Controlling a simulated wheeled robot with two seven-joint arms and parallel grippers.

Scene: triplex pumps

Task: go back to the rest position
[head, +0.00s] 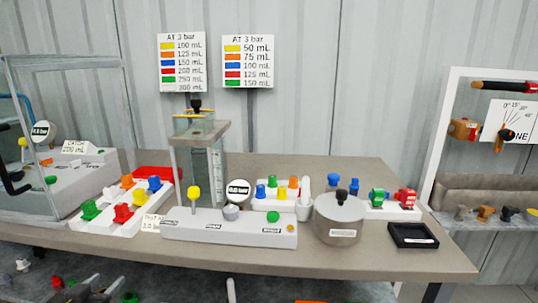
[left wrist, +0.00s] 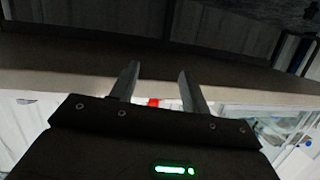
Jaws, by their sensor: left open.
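My left gripper (left wrist: 158,74) shows in the left wrist view. Its two fingers stand apart with nothing held between them. Beyond the fingers is a pale brown edge or surface, dark and tilted in the picture, with a small patch of red just past the fingers. I cannot make out either gripper clearly in the head view. My right gripper does not show.
The bench (head: 350,178) holds a pump rig (head: 229,228) with a clear column, a grey round pot (head: 339,220), a black tray (head: 412,236) and a white tray of coloured valves (head: 118,222). A clear-walled case stands left, a white-framed rack (head: 449,130) right.

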